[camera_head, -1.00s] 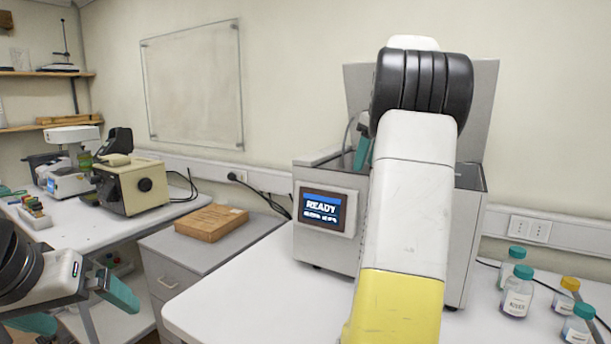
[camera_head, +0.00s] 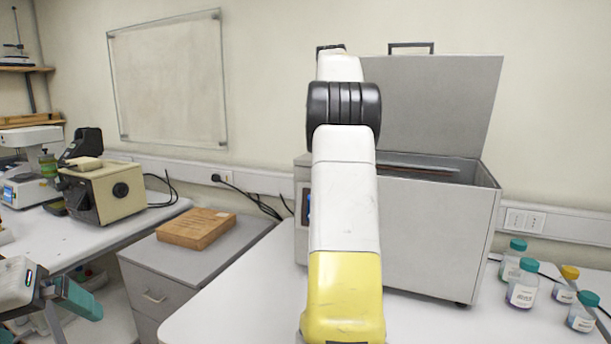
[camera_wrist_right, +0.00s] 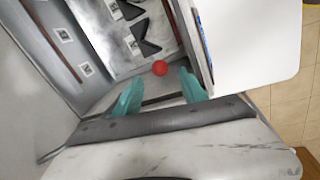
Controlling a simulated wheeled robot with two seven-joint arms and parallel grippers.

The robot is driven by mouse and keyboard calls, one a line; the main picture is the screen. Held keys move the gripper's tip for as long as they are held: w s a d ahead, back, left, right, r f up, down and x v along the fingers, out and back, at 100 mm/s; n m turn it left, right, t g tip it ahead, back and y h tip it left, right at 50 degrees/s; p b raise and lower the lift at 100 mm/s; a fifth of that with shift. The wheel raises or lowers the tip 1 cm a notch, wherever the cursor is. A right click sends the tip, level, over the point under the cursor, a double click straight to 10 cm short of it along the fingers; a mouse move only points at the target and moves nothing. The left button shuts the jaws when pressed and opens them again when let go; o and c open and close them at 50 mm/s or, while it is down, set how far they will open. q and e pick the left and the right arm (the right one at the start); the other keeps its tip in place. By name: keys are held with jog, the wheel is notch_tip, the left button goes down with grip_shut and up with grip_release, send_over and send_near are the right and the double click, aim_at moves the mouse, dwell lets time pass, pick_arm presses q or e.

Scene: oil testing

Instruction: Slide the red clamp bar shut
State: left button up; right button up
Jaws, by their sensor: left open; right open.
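The grey box-shaped machine (camera_head: 435,235) stands on the right table with its lid (camera_head: 435,105) raised. Inside, a reddish-brown bar (camera_head: 420,168) runs along the back. The right wrist view shows reddish bars (camera_wrist_right: 56,45) along the sides and a round red knob (camera_wrist_right: 160,68); which part is the clamp bar I cannot tell for certain. My right gripper (camera_wrist_right: 160,80) is open inside the machine, its teal fingertips either side of the knob and not closed on it. In the head view my right arm hides that gripper. My left gripper (camera_head: 76,299) is open and empty at lower left.
Several capped bottles (camera_head: 522,285) stand right of the machine. A wooden box (camera_head: 196,228) sits on the grey cabinet, and a beige instrument (camera_head: 103,190) is on the left table. The white tabletop (camera_head: 240,300) is clear in front. The machine's walls surround my right gripper.

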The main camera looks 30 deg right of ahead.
jog(key=f, duration=0.2)
jog(key=d+f, duration=0.1)
jog(key=f, duration=0.4)
jog(key=shift+w+d+f, duration=0.15)
jog(key=shift+w, duration=0.15)
jog(key=c, duration=1)
grip_shut()
jog(key=shift+f, duration=0.1)
